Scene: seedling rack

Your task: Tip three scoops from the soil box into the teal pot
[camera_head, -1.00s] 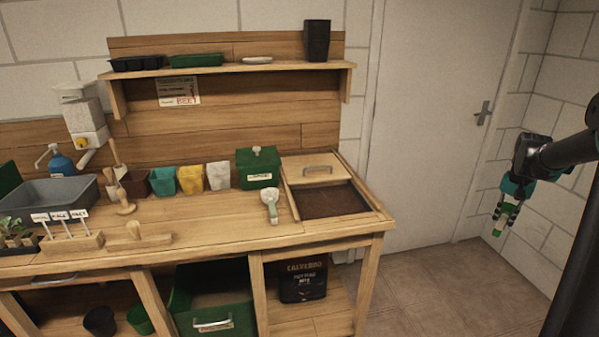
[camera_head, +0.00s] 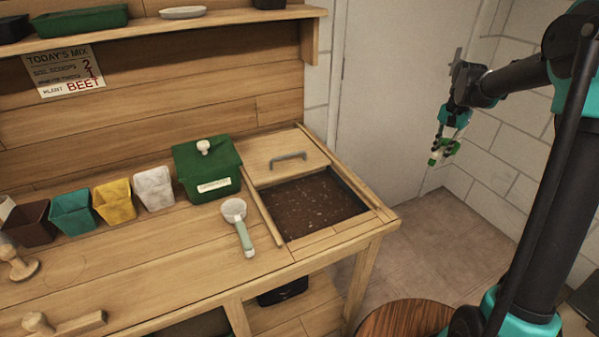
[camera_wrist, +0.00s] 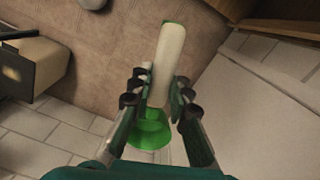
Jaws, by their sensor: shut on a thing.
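The soil box (camera_head: 345,231) is sunk in the bench's right end, with dark soil (camera_head: 315,205) showing and its wooden lid (camera_head: 270,160) slid to the back. The scoop (camera_head: 240,226), with a white bowl and pale green handle, lies on the bench just left of the box. The teal pot (camera_head: 73,213) stands between a brown pot and a yellow pot. My gripper (camera_head: 440,152) is right of the bench, well away from scoop and box. It is shut on a white and green object (camera_wrist: 169,70), which shows between the fingers in the wrist view.
A brown pot (camera_head: 30,223), yellow pot (camera_head: 115,201) and white pot (camera_head: 153,188) stand in the row. A green lidded box (camera_head: 207,170) is behind the scoop. A round wooden top (camera_head: 405,320) is at the front right.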

